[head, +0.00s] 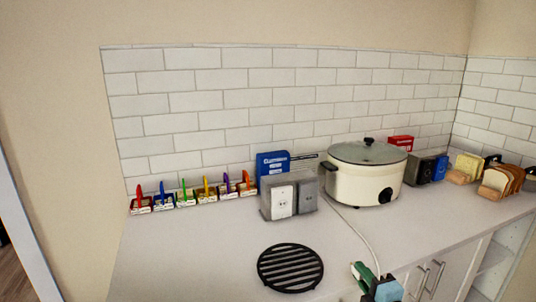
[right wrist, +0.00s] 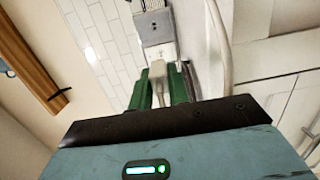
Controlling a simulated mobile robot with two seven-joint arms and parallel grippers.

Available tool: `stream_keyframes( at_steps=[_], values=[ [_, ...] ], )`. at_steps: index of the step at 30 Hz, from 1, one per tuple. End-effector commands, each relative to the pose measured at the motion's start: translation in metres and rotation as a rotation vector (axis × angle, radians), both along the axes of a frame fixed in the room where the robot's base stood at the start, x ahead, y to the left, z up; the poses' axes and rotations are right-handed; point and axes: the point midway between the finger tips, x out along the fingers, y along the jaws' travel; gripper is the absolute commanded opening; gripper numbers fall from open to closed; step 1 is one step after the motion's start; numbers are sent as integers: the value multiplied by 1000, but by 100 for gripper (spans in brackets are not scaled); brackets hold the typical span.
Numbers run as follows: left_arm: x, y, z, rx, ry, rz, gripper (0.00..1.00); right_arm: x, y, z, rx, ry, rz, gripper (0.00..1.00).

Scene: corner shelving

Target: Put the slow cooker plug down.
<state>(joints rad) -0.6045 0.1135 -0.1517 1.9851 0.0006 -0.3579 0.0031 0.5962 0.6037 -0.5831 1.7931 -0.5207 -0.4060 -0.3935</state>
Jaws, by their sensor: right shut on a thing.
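The cream slow cooker (head: 366,183) with a glass lid stands on the counter at the back right. Its white cord (head: 358,232) runs forward over the counter to my right gripper (head: 365,274) at the lower right of the head view. In the right wrist view, the green fingers of this gripper (right wrist: 166,88) are shut on the pale slow cooker plug (right wrist: 159,74). The plug is too small to make out in the head view. A grey outlet box (head: 290,199) stands left of the cooker, beyond the gripper. My left gripper is in neither view.
A round black trivet (head: 290,268) lies on the counter (head: 200,255) left of my right gripper. A row of small coloured boxes (head: 190,197), a blue box (head: 272,163) and a toast rack (head: 500,182) stand farther back. The counter's left front is bare.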

Motion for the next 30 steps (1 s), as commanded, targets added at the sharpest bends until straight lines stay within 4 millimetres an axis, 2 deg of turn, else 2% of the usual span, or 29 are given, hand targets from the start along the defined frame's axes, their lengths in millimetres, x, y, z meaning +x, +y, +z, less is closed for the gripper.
stream_keyframes(
  at_steps=[1, 3, 15, 21, 30],
  values=[
    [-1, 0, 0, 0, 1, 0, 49, -17, 1, -3, 2, 7, -12, 0],
    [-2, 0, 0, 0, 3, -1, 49, -37, 3, -6, 3, 12, -34, 0],
    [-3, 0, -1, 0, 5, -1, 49, -147, 6, -17, -1, 37, -155, 0],
    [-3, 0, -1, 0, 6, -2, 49, -184, 7, -21, -4, 44, -196, 0],
    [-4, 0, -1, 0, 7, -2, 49, -219, 8, -24, -7, 49, -234, 0]
  ],
)
